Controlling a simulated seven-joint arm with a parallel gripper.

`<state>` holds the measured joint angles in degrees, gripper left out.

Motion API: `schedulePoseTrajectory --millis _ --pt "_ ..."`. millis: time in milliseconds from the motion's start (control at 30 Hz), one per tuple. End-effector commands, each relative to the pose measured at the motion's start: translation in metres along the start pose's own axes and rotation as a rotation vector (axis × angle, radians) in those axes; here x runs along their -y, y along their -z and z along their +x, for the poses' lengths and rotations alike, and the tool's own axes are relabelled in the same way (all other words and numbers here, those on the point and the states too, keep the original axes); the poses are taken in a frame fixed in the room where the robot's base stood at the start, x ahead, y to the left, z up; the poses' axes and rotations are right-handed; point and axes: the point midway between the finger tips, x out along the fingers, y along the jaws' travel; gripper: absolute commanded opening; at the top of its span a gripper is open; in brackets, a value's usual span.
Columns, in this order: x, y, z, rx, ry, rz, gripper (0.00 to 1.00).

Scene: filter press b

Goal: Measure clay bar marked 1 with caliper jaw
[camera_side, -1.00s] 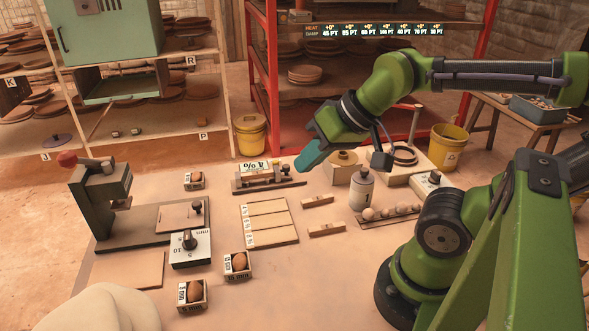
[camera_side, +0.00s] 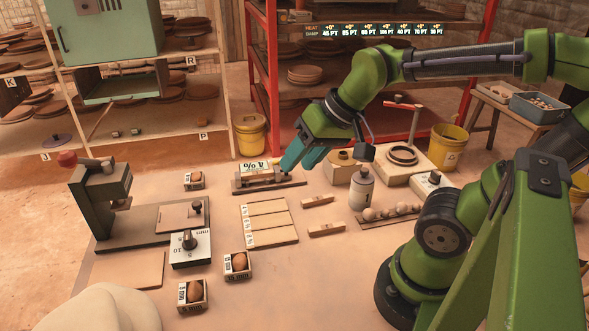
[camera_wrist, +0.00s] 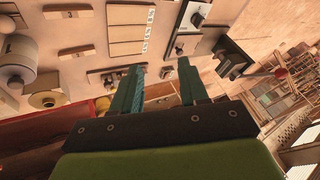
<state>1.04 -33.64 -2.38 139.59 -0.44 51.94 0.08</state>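Two small pale clay bars lie on the table in the side view, a far one (camera_side: 317,200) and a near one (camera_side: 327,229). Both also show at the upper left of the wrist view, the far one (camera_wrist: 76,51) below the near one (camera_wrist: 68,11). I cannot read a mark on either. The caliper (camera_side: 270,184), a dark rail with jaw blocks and a white sign, stands behind the slotted board. My gripper (camera_side: 298,163) is above the caliper's right end, its teal fingers apart and empty. In the wrist view my gripper (camera_wrist: 159,66) is open, with the caliper partly hidden behind its fingers.
A tan board with white labels (camera_side: 268,222) lies left of the bars. A grey bottle (camera_side: 361,188) and a row of balls (camera_side: 392,211) are to their right. A dark press (camera_side: 100,200) and small ball boxes (camera_side: 237,264) stand left.

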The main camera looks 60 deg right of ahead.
Motion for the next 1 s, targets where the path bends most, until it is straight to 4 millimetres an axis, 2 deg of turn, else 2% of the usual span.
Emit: schedulePoseTrajectory --millis 100,267,400,600,700,800,1000 --pt "-0.014 0.04 0.017 0.068 -0.061 0.164 0.5" --pt "-0.045 0.096 0.04 0.127 -0.173 0.486 0.5" --pt "-0.083 0.141 0.063 0.136 -0.31 0.81 0.5" --pt "-0.134 0.191 0.086 0.059 -0.514 1.276 0.5" --pt "-0.145 0.209 0.085 -0.009 -0.575 1.475 0.5" --pt "-0.142 0.219 0.075 -0.057 -0.582 1.609 0.5" --pt "-0.141 0.214 0.077 -0.069 -0.598 1.72 0.5"
